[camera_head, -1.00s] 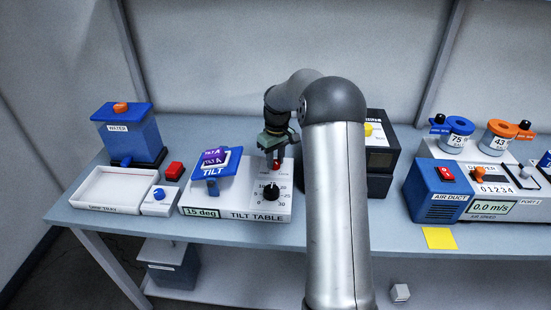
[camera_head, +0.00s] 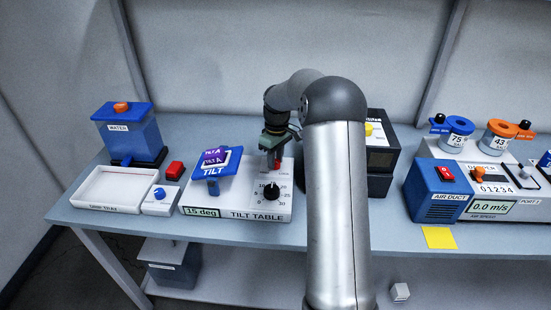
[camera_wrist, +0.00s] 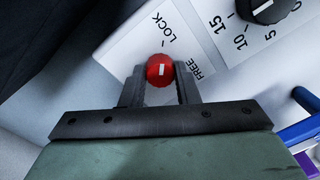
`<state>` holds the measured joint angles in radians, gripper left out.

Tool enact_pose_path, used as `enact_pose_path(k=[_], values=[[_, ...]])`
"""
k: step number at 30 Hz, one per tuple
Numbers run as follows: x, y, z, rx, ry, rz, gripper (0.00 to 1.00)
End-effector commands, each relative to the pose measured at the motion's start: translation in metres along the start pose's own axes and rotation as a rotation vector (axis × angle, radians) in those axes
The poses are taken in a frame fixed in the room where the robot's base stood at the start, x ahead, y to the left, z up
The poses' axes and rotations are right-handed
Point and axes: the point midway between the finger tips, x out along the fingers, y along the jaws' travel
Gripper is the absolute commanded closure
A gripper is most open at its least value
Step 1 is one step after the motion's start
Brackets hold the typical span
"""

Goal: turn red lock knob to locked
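The red lock knob (camera_wrist: 160,70) is on the white panel of the tilt table (camera_head: 235,207), behind the black angle dial (camera_head: 271,191). In the wrist view the knob sits between the two fingers of my gripper (camera_wrist: 161,76), which appear closed against its sides. The knob's white line points up in the picture, toward the tick by the LOCK label (camera_wrist: 165,27). The FREE label (camera_wrist: 197,72) is beside the right finger. In the head view my gripper (camera_head: 272,161) reaches down at the back of the panel and largely hides the knob.
The blue tilt plate (camera_head: 213,170) stands left of my gripper. A black box (camera_head: 380,160) stands to the right behind my arm. A red block (camera_head: 174,171), a white drip tray (camera_head: 113,207) and a water tank (camera_head: 130,135) are at the left. The air duct (camera_head: 436,190) is at the right.

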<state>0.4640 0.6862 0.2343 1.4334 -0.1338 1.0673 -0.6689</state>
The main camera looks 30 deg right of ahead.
Motion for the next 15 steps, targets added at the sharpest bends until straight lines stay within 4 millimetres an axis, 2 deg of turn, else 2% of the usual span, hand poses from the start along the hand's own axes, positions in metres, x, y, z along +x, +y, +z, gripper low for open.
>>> enact_pose_path(k=[1,2,3,11,15], values=[[-0.001,0.000,0.000,0.000,0.001,0.000,0.61],[-0.001,0.000,0.000,0.000,0.001,0.001,0.53],[-0.001,0.000,0.000,0.000,0.001,0.001,0.50],[-0.001,0.000,0.000,0.000,0.001,0.001,0.50],[-0.011,0.001,-0.001,0.001,0.002,0.003,0.50]])
